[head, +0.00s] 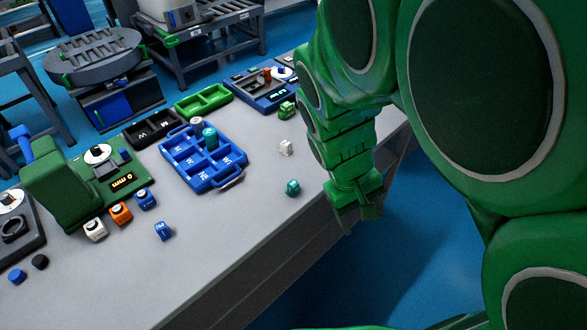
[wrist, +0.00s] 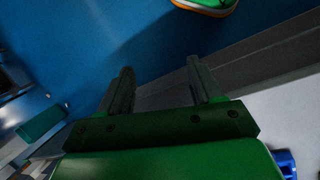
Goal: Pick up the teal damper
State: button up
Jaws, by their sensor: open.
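A small teal damper (head: 293,187) sits on the grey table near its front edge in the head view. The teal damper is not visible in the wrist view.
A white block (head: 286,147) lies behind the teal damper. A green device (head: 65,180) and several small blocks, one blue (head: 163,231), stand to the left. A green tray (head: 203,101) is at the back. The table's front middle is clear.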

jog(key=w+f+n+t+h, duration=0.2)
jog(key=w+f+n+h, duration=0.2)
jog(key=w, duration=0.2)
jog(key=n+t, duration=0.9)
jog(key=n, duration=0.7)
send_near(292, 185)
jog(key=shift+w+d+f, duration=0.35)
jog(key=shift+d+f, duration=0.1)
jog(key=shift+f, duration=0.1)
jog(key=shift+x, duration=3.9)
jog(key=shift+w+a+r, duration=0.1)
jog(key=shift+w+r, duration=0.05)
grip_shut()
jog(key=shift+r, duration=0.1)
